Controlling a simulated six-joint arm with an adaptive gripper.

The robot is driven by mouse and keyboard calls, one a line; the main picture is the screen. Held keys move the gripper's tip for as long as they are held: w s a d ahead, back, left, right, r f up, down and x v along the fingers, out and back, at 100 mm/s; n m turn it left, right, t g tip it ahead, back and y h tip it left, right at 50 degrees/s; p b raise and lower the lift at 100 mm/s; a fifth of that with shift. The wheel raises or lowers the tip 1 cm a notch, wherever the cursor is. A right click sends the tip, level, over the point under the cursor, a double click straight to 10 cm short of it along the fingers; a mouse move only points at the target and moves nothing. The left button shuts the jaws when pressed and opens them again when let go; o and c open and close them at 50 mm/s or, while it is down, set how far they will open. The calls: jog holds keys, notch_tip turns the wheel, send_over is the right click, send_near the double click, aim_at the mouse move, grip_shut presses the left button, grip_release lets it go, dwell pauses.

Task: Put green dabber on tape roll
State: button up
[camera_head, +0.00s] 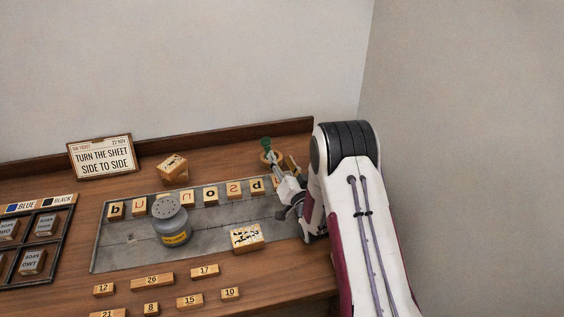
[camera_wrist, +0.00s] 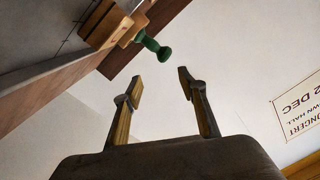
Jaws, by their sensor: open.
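The green dabber (camera_head: 266,143) stands upright at the back right of the bench, over the tan tape roll (camera_head: 264,159). It appears to rest on the roll, though the contact is small in the picture. In the wrist view the dabber (camera_wrist: 152,44) shows its knob and stem, with a tan piece at its foot that looks like the roll (camera_wrist: 131,33). My gripper (camera_head: 279,172) is just in front of the roll in the head view. In the wrist view my gripper (camera_wrist: 159,75) is open and empty, its fingers apart from the dabber.
A grey plate (camera_head: 125,238) holds letter blocks, a grey shaker tin (camera_head: 171,222) and a speckled block (camera_head: 246,237). Stacked blocks (camera_head: 172,168) and a sign (camera_head: 102,157) stand behind. Numbered blocks lie in front. A back ledge (camera_head: 225,142) runs behind the dabber.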

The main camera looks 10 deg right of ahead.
jog(key=shift+r, duration=0.1)
jog(key=shift+w+r, duration=0.1)
jog(key=shift+r, duration=0.5)
jog(key=s+r+n+g+h, duration=0.2)
jog(key=s+r+g, duration=0.4)
jog(key=s+r, duration=1)
jog(key=s+a+r+n+g, duration=0.1)
jog(key=s+g, duration=0.2)
jog(key=s, duration=1.4)
jog(key=s+a+r+n+g, duration=0.2)
jog(key=s+g, duration=0.1)
jog(key=s, duration=1.4)
